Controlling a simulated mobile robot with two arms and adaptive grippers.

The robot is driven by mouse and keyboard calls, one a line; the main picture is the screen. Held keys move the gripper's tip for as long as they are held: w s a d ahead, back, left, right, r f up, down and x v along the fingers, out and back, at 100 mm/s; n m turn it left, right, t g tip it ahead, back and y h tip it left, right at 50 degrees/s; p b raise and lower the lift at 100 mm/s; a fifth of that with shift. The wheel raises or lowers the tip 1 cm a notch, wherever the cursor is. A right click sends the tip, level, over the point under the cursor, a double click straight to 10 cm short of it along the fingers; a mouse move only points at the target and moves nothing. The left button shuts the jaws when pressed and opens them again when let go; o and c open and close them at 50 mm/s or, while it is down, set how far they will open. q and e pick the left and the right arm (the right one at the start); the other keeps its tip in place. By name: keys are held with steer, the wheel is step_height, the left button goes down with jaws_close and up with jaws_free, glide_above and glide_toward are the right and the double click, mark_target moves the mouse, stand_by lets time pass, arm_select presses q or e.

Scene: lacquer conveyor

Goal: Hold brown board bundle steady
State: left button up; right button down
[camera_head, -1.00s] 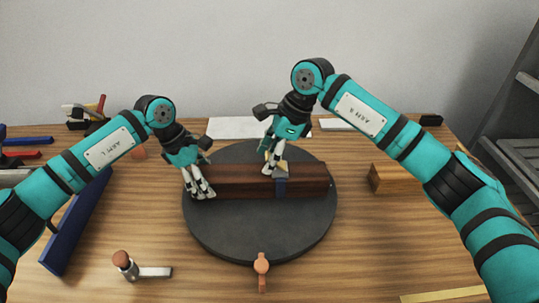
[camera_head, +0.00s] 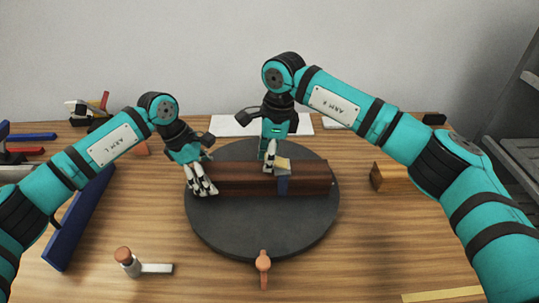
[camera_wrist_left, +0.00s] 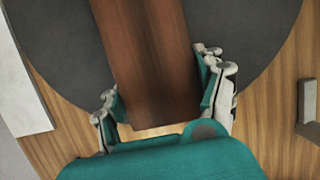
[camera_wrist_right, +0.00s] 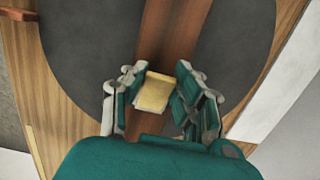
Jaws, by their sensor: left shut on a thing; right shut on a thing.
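The brown board bundle (camera_head: 235,180) lies flat across the dark round turntable (camera_head: 250,226). My left gripper (camera_head: 202,189) is shut on the bundle's left end. The left wrist view shows the bundle (camera_wrist_left: 152,60) between its two fingers, one along each side. My right gripper (camera_head: 270,162) is over the bundle, right of its middle, shut on a small yellow-topped block (camera_head: 283,164). In the right wrist view the yellow block (camera_wrist_right: 154,92) sits between the fingers, above the bundle.
A wooden block (camera_head: 390,178) stands right of the turntable. A long blue bar (camera_head: 80,222) lies at the left. A small brown-topped tool (camera_head: 126,260) and an orange-brown clip (camera_head: 263,264) are in front. A white sheet (camera_head: 230,124) lies behind.

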mark_target(285, 163)
steer(key=c, duration=1)
jaws_free()
steer(key=shift+o, duration=0.2)
step_height(285, 163, up, 12)
steer(key=d, duration=0.1)
steer(key=shift+d, duration=0.35)
steer(key=f+y, duration=0.1)
steer(key=f, duration=0.3)
steer(key=a+f+y, duration=0.1)
steer(key=f, duration=0.3)
steer(key=a+f+y, duration=0.1)
steer(key=f, duration=0.3)
steer(key=shift+a, duration=0.15)
